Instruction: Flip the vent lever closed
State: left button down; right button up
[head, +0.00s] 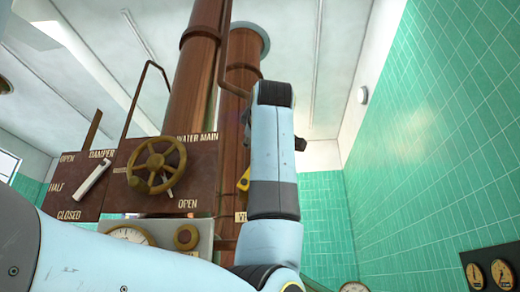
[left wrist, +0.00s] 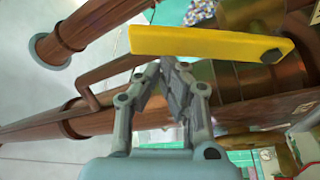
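The yellow vent lever (left wrist: 205,40) lies across the upper part of the left wrist view, with a dark bolt at its right end. In the head view only a small piece of the lever (head: 244,180) shows beside my left arm, above a partly hidden label starting with "V" (head: 240,217). My left gripper (left wrist: 167,68) has its fingertips together, right at the lever's lower edge in the left wrist view. I cannot tell whether they touch it. Nothing shows between the fingers. In the head view my forearm hides most of this gripper. My right gripper is not in view.
A brass handwheel (head: 157,165) and a pale damper lever (head: 93,178) sit on brown panels at left. Copper pipes (head: 196,75) rise behind my arm. A gauge box (head: 150,235) is below. The green tiled wall (head: 440,140) at right leaves open room before it.

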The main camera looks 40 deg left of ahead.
pick_arm(q)
jog(key=w+d+f+m+t+h+b, duration=0.3)
jog(key=d+f+m+b, duration=0.3)
jog(key=m, duration=0.8)
jog(key=shift+w+f+t+b, duration=0.4)
jog(key=shift+f+t+b, duration=0.25)
jog(key=shift+t, duration=0.25)
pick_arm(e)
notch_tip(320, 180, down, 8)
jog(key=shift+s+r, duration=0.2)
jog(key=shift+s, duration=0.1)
pick_arm(q)
jog(key=shift+d+f, duration=0.1)
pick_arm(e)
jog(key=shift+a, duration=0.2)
pick_arm(q)
jog(key=shift+f, duration=0.1)
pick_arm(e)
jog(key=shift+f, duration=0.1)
